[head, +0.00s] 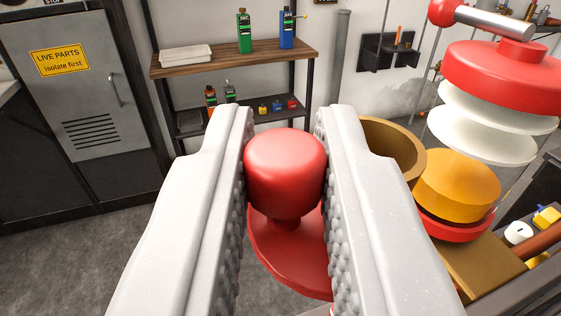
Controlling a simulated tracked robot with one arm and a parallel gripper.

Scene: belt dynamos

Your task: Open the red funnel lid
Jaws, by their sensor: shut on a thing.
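The red funnel lid (288,250) shows as a red disc with a rounded red knob (285,170) on top. My gripper (284,165) is shut on the knob, with one pale, studded finger on each side of it. A brown, round, open-topped vessel (400,145) stands just right of the right finger and is partly hidden by it. The lid's right side is hidden behind the right finger. I cannot tell whether the lid touches anything beneath it.
At the right stand a yellow cylinder (457,187) on a red base and a stack of white discs (480,135) under a red cap (500,80). A shelf (235,60) with bottles and a grey cabinet (85,80) are behind. Grey floor (100,250) is clear at left.

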